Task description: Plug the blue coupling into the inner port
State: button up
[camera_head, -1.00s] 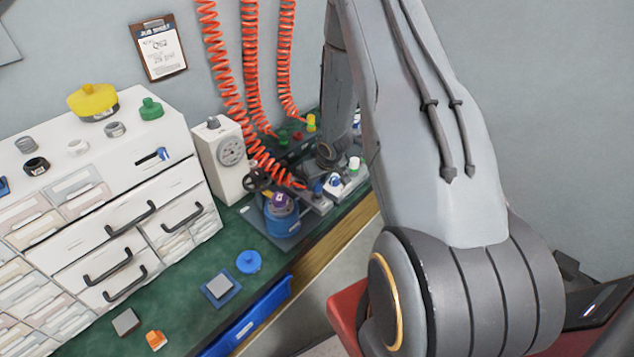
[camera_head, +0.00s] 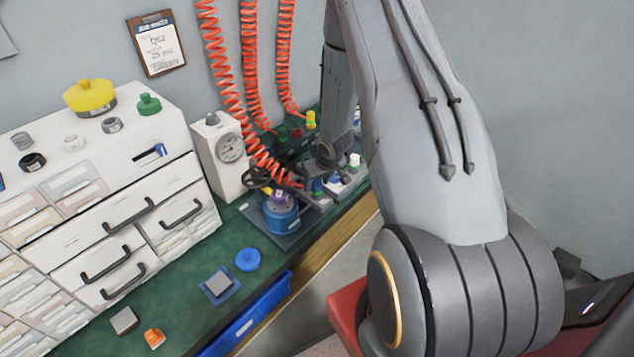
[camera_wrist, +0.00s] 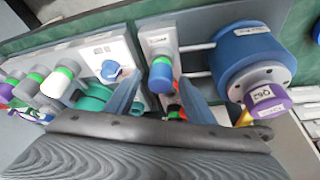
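The blue coupling (camera_wrist: 161,76), with a green band, stands on a grey block (camera_wrist: 158,45) in the wrist view, between the two blue fingers of my gripper (camera_wrist: 158,77). Gaps show on both sides of it, so the fingers are apart and not closed on it. Its lower end is partly hidden. In the head view my gripper (camera_head: 328,158) is dark and small above the fixture, its fingertips unclear. The blue cylinder (camera_wrist: 247,50) with a grey flange and a purple plug (camera_wrist: 268,100) is to the right. I cannot tell which opening is the inner port.
A white block with a blue knob (camera_wrist: 110,70) is left of the coupling, with several capped couplings farther left. Orange coiled hoses (camera_head: 250,70) hang behind the fixture. A gauge box (camera_head: 222,155) stands beside it. The green bench (camera_head: 185,275) has some free room in front.

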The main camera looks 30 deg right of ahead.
jog(key=v, duration=0.7)
jog(key=shift+r, duration=0.4)
jog(key=shift+s, duration=0.15)
jog(key=s+a+r+g+b, duration=0.1)
jog(key=s+a+r+g, duration=0.2)
jog(key=s+a+r, duration=1.4)
notch_tip(320, 180, up, 4)
jog(key=s, duration=0.2)
jog(key=shift+s+a+f, duration=0.15)
jog(key=shift+s+f, duration=0.05)
jog(key=shift+s, duration=0.2)
